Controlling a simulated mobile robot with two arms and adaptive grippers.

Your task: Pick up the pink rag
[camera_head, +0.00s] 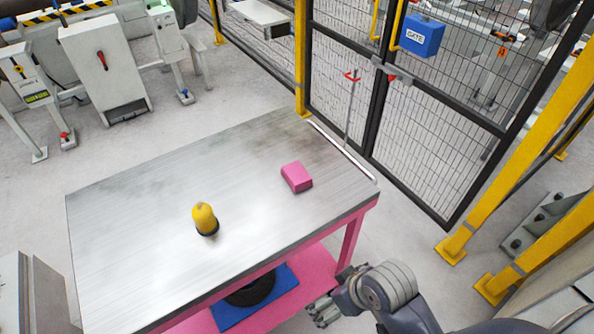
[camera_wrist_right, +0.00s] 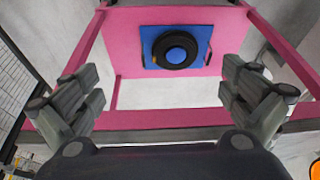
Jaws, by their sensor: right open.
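The pink rag (camera_head: 297,177) is a small folded block lying on the metal tabletop (camera_head: 150,205), near its right side. My right gripper (camera_head: 322,311) is in front of the table's near right corner, lower than the tabletop and apart from the rag. In the right wrist view my right gripper (camera_wrist_right: 160,98) has its fingers spread wide with nothing between them. That view looks at the table's pink lower shelf (camera_wrist_right: 130,50), and the rag does not show there. My left gripper is in neither view.
A yellow object with a dark base (camera_head: 205,218) stands on the tabletop left of the rag. A blue mat (camera_head: 285,279) with a black round part (camera_head: 250,291) lies on the lower shelf. A mesh fence (camera_head: 415,130) with yellow posts stands behind and right of the table.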

